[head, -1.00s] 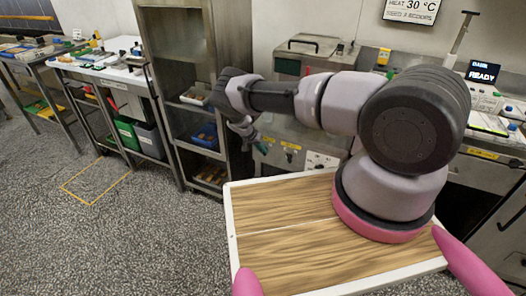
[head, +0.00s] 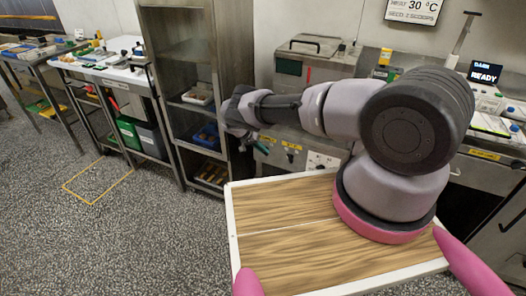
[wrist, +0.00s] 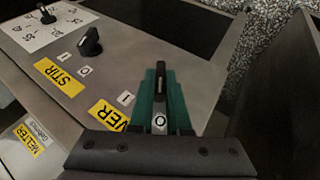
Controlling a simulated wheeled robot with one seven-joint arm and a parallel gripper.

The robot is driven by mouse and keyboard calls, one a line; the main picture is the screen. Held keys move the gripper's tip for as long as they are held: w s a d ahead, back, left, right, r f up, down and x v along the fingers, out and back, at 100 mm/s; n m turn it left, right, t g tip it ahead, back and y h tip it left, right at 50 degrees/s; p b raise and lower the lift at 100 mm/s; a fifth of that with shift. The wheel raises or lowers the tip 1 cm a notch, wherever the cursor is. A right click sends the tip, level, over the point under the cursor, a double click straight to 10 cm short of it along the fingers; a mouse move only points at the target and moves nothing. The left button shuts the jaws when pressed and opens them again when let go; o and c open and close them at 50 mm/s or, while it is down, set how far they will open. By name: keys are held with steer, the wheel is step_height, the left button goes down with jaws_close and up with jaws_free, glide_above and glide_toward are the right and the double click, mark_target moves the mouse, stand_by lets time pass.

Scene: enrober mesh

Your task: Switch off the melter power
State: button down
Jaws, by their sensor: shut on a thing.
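My gripper (wrist: 160,95) has green fingers, closed on the black power knob (wrist: 161,72) of the melter panel. The knob stands upright between the fingertips, partly hidden by them. A yellow label (wrist: 108,115), its end reading "VER", lies left of the fingers, partly covered. An "I" mark (wrist: 125,98) and an "O" mark (wrist: 160,121) show near the knob. In the head view my gripper (head: 262,148) is at the front panel of the steel melter (head: 306,68); the power knob cannot be made out there.
The stir knob (wrist: 90,42) with its yellow STIR label (wrist: 59,77) is close by on the left. A dial plate (wrist: 45,22) lies beyond it. A steel rack (head: 160,95) stands left of the arm. Floor at left is open.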

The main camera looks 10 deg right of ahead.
steer(key=c, duration=0.9)
jaws_free()
steer(key=v, duration=1)
steer(key=shift+a+r, duration=0.15)
steer(key=shift+r, duration=0.2)
